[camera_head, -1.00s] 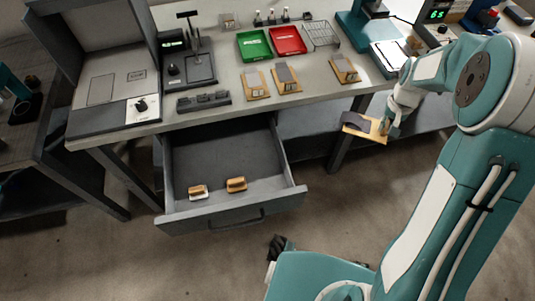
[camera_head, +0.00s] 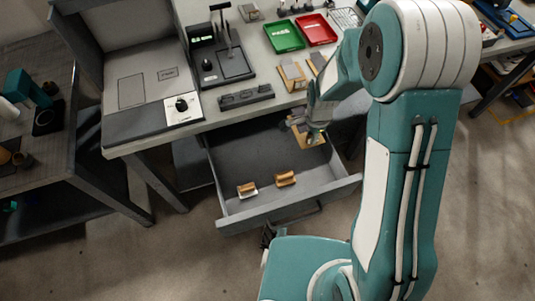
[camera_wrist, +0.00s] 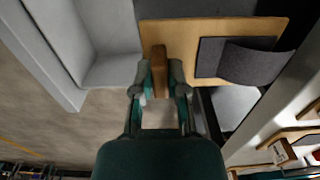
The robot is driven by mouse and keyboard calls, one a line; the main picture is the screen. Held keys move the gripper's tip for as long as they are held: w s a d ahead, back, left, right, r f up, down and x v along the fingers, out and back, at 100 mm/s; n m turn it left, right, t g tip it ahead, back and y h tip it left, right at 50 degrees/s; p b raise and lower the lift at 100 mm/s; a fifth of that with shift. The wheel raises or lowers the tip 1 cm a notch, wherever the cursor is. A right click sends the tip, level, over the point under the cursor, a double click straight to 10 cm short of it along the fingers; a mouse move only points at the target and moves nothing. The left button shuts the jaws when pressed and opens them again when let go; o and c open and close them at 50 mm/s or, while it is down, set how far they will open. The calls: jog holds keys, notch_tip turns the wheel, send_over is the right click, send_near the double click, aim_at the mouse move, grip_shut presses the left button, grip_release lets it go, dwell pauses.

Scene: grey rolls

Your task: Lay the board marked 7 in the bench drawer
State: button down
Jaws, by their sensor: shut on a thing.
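My gripper (camera_head: 316,128) is shut on the wooden grip block of a light wooden board (camera_head: 308,140) carrying a dark grey roll. In the wrist view, the fingertips (camera_wrist: 160,85) pinch the brown block at the near edge of the board (camera_wrist: 180,32). The grey roll (camera_wrist: 255,62) lies on its right part. No number on this board is readable. The open bench drawer (camera_head: 290,210) is below. The board is over its right rear part, near the bench edge; I cannot tell its height above the drawer floor. The drawer also shows in the wrist view (camera_wrist: 108,70).
Two small wooden blocks (camera_head: 247,189) (camera_head: 286,179) sit near the drawer front. Similar boards (camera_head: 292,76) (camera_head: 318,62) lie on the bench (camera_head: 220,106) above, by a green tray (camera_head: 284,36) and a red tray (camera_head: 317,29).

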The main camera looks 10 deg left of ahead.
jog(key=s+a+f, duration=0.2)
jog(key=a+f, duration=0.1)
jog(key=a, duration=0.4)
send_over(271, 165)
jog(key=d, duration=0.1)
jog(key=f, duration=0.4)
jog(key=shift+w+f, duration=0.25)
jog(key=f, duration=0.2)
jog(key=a+f, duration=0.1)
jog(key=f, duration=0.1)
jog(key=shift+s+a+f, duration=0.2)
jog(key=shift+f, duration=0.15)
jog(key=shift+d, duration=0.15)
jog(key=c, duration=0.7)
grip_release()
jog(key=shift+o, duration=0.2)
jog(key=shift+r, duration=0.1)
